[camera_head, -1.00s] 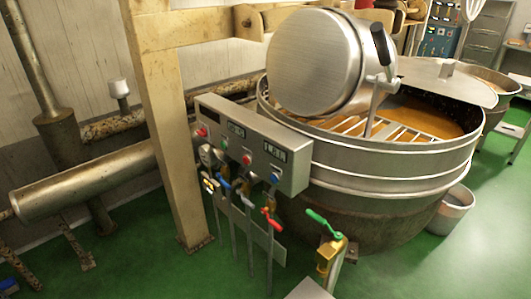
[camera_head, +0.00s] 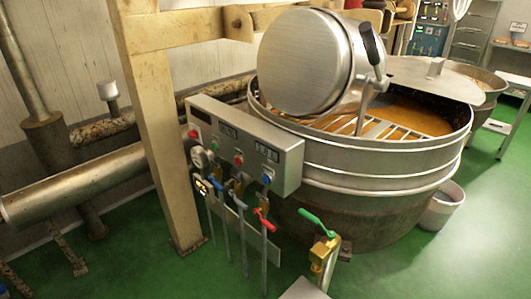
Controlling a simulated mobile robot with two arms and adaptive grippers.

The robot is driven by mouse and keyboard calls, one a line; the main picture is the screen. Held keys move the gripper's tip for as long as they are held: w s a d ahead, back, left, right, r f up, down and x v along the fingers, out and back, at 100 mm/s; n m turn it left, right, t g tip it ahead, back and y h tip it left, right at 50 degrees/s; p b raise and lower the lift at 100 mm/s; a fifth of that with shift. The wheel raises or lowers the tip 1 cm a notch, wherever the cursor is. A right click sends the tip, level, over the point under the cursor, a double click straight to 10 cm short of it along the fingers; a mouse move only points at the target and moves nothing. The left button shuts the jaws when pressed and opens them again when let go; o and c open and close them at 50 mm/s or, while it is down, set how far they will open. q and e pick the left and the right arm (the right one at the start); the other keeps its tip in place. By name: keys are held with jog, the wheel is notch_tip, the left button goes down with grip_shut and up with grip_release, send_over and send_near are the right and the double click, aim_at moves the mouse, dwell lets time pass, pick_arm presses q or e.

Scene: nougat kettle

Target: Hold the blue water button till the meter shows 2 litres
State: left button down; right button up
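The control box (camera_head: 250,150) stands in front of the kettle, with a row of buttons and small displays on its face. A blue button (camera_head: 266,180) sits at the lower right of the face. The readings are too small to make out. The big steel kettle (camera_head: 385,165) holds an orange-brown mass, with its round lid part tilted up. Neither of my grippers is in view.
Valve levers on pipes stand below the box: blue, red (camera_head: 264,219) and green (camera_head: 318,223). A beige post (camera_head: 165,130) rises at the box's left. A bucket (camera_head: 440,205) stands right of the kettle. Green floor is clear at the right.

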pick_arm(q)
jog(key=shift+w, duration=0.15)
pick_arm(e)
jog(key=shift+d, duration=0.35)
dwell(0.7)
